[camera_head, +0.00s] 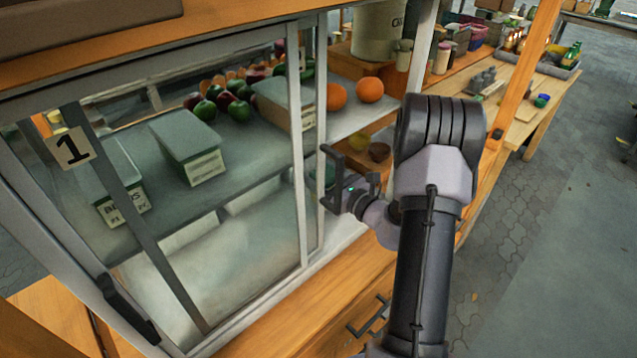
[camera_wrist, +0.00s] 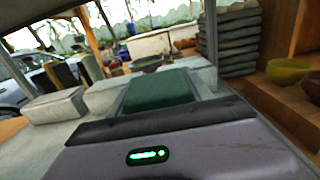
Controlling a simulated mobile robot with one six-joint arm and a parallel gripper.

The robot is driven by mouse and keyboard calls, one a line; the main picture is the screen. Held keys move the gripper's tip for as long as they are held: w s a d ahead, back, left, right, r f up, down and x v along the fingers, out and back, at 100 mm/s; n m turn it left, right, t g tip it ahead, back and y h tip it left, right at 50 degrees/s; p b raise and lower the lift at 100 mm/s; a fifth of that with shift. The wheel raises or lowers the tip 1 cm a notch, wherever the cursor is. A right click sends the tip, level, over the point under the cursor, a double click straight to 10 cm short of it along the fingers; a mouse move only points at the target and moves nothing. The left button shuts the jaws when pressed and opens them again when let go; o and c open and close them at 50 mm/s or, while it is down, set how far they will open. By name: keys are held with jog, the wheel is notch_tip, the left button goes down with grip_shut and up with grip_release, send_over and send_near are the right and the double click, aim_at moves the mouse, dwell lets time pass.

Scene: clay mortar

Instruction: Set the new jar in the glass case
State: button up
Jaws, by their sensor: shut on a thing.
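The glass case (camera_head: 308,200) fills the left of the head view, with glass panes in pale metal frames and an open stretch at its right. My gripper (camera_head: 338,182) is at this open stretch, beside the pale upright frame. It is shut on a dark green thing, likely the new jar (camera_head: 329,174), mostly hidden by the fingers and frame. In the wrist view a green, flat-topped form with a grey rim, likely the same jar (camera_wrist: 160,88), shows just beyond my gripper.
Green and red apples (camera_head: 238,108) and oranges (camera_head: 370,89) lie at the case's back. A numbered tag (camera_head: 70,147) is on the left frame. A drawer handle (camera_head: 368,316) juts out below. The wrist view shows a yellow bowl (camera_wrist: 288,72) and pale blocks (camera_wrist: 55,108).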

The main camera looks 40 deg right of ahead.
jog(key=shift+f, duration=0.9)
jog(key=shift+r, duration=0.25)
jog(key=shift+f, duration=0.1)
jog(key=o, duration=1.7)
jog(key=shift+f, duration=0.1)
jog(key=shift+s+d+r, duration=0.1)
jog(key=shift+s+r, duration=0.15)
jog(key=s, duration=0.3)
jog(key=s+d+p, duration=0.1)
jog(key=s, duration=0.3)
jog(key=s+p, duration=0.1)
jog(key=s, duration=0.3)
jog(key=shift+s+d, duration=0.15)
jog(key=shift+d, duration=0.1)
jog(key=shift+s, duration=0.1)
